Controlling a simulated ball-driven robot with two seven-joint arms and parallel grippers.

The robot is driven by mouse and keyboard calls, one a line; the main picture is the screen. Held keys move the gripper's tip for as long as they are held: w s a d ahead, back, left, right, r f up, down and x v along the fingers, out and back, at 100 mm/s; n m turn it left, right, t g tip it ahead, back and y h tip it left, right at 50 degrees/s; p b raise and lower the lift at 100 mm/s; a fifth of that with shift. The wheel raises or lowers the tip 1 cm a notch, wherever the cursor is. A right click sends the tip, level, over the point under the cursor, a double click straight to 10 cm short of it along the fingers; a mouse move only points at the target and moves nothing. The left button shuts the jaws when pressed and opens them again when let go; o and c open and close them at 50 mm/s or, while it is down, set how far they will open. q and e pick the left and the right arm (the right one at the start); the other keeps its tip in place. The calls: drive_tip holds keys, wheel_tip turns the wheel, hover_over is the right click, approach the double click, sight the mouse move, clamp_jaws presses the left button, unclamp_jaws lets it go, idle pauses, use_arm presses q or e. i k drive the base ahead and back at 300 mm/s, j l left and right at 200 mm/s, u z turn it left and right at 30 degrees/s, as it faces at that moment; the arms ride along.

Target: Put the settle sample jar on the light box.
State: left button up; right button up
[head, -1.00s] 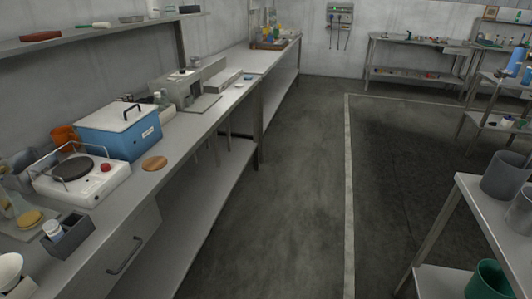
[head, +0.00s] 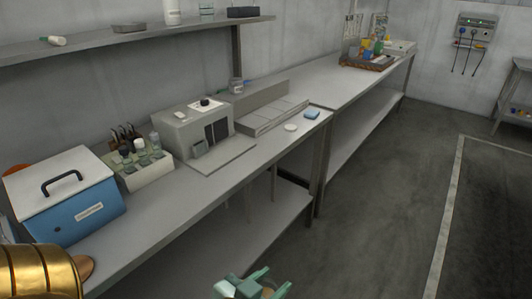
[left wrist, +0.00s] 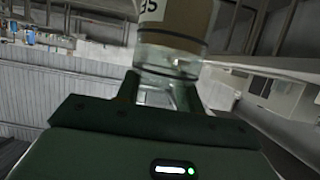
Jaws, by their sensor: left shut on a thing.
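My left gripper (head: 254,284), with green fingers, is at the bottom edge of the head view, over the floor in front of the bench. It is shut on a jar (left wrist: 172,58), which fills the top middle of the left wrist view. The jar is clear glass with brown contents and part of a white label; its upper part is cut off. In the head view a little brown shows between the fingers. A grey box (head: 183,138) with a bright white panel on top stands on the bench and may be the light box. A small dark item sits on that panel. My right gripper is not in view.
The front bench strip is mostly clear.

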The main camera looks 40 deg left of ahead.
sight(233, 146)
drive_tip(key=i+u, duration=0.15)
drive_tip(key=i, duration=0.75)
drive_tip(key=i+l+u, duration=0.15)
drive_tip(key=i, duration=0.75)
drive_tip(key=i+u, duration=0.25)
drive_tip(key=u, duration=0.15)
drive_tip(key=i+l+u, duration=0.1)
drive_tip(key=i+u, duration=0.25)
drive_tip(key=i+l+u, duration=0.1)
drive_tip(key=u, duration=0.3)
drive_tip(key=i+l+u, duration=0.2)
drive_tip(key=u, duration=0.15)
drive_tip(key=i+u, duration=0.15)
drive_tip(key=u, duration=0.35)
drive_tip(key=i+l+u, duration=0.1)
drive_tip(key=u, duration=0.35)
drive_tip(key=i+l+u, duration=0.1)
drive_tip(key=u, duration=0.4)
drive_tip(key=i+l+u, duration=0.1)
drive_tip(key=l+u, duration=0.2)
drive_tip(key=u, duration=0.15)
